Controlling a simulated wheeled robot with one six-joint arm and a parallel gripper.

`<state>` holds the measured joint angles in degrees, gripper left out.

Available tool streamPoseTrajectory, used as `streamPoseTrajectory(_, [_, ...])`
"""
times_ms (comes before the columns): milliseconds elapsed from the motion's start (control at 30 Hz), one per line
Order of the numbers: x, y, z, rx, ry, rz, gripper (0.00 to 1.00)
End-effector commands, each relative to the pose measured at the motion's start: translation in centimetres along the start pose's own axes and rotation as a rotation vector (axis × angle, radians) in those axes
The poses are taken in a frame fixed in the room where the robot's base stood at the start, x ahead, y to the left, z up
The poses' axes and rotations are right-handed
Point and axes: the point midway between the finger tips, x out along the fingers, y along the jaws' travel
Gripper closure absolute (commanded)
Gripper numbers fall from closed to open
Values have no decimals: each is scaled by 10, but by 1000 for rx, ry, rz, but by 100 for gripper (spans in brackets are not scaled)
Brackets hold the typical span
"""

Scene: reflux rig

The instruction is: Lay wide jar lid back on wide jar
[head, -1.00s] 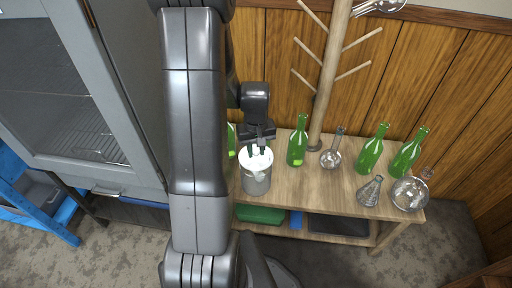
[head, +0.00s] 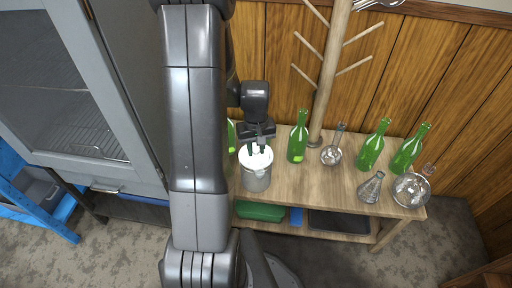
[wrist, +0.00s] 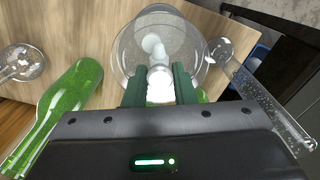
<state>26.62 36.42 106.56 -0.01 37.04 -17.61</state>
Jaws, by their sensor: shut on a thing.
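The wide jar (head: 256,181) is a clear grey-looking cylinder standing on the wooden table, left of the bottles. Its pale, white-looking lid (head: 262,162) is at the jar's mouth, level and roughly centred over it; I cannot tell whether it rests fully on the rim. My gripper (head: 257,147) is directly above the jar, pointing down. In the wrist view my gripper (wrist: 159,92) has its two green fingers shut on the lid's white knob (wrist: 158,76). The clear round outline of the lid and jar (wrist: 122,45) shows beyond the fingers.
A green bottle (head: 298,145) and a round flask (head: 331,156) stand to the right of the jar. Further right are two green bottles (head: 371,153), a conical flask (head: 371,188) and a large round flask (head: 409,191). A wooden peg stand (head: 328,85) rises behind.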

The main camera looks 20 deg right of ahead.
Motion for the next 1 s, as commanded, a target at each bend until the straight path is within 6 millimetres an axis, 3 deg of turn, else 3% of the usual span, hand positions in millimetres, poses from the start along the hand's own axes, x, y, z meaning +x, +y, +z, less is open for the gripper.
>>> streamPoseTrajectory(1000, [7,0,0,0,0,0,99])
